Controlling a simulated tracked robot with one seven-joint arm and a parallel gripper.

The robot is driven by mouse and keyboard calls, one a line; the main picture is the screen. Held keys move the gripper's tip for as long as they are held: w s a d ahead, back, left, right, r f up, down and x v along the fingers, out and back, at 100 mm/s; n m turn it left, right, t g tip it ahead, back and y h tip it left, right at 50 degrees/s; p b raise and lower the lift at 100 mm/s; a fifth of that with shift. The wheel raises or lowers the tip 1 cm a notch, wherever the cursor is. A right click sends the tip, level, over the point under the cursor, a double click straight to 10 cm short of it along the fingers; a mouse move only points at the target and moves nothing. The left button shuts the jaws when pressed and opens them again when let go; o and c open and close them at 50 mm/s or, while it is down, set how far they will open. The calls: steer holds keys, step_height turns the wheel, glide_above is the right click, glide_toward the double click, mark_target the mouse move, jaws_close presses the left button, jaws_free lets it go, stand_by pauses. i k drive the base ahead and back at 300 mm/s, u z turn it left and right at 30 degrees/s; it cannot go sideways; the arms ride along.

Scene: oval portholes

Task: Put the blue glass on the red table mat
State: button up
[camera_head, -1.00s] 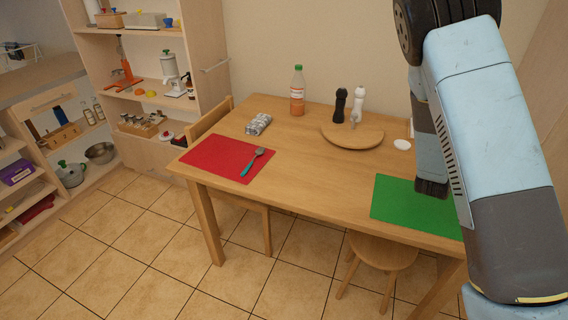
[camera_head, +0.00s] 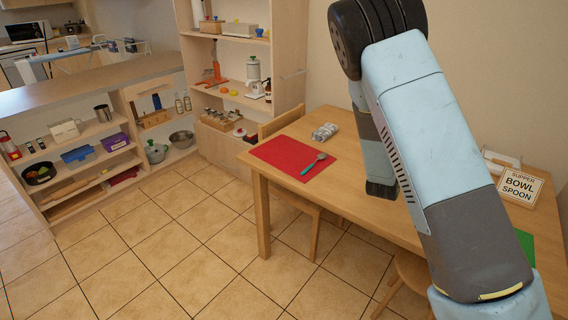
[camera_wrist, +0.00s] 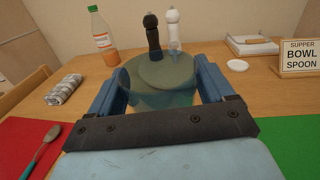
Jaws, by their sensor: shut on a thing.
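The blue glass (camera_wrist: 162,98) is see-through and sits between the two blue fingers of my gripper (camera_wrist: 160,76) in the wrist view. My gripper is shut on it, above the wooden table. The red table mat (camera_head: 280,152) lies at the table's left end in the head view. It also shows at the lower left of the wrist view (camera_wrist: 18,130). A spoon with a teal handle (camera_head: 313,164) lies on the mat's right part. In the head view my arm hides the glass and the fingers.
A rolled patterned cloth (camera_head: 325,131) lies behind the red mat. A bottle (camera_wrist: 103,38), a dark mill (camera_wrist: 152,35) and a white mill (camera_wrist: 172,30) stand beyond the glass. A sign (camera_wrist: 299,58) stands at the right. A green mat (camera_wrist: 285,145) lies at the lower right.

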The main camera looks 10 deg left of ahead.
mark_target(293, 159)
steer(key=z, duration=0.05)
steer(key=k, duration=0.5)
steer(key=u, duration=0.45)
steer(key=i, duration=1.55)
steer(key=z, duration=0.45)
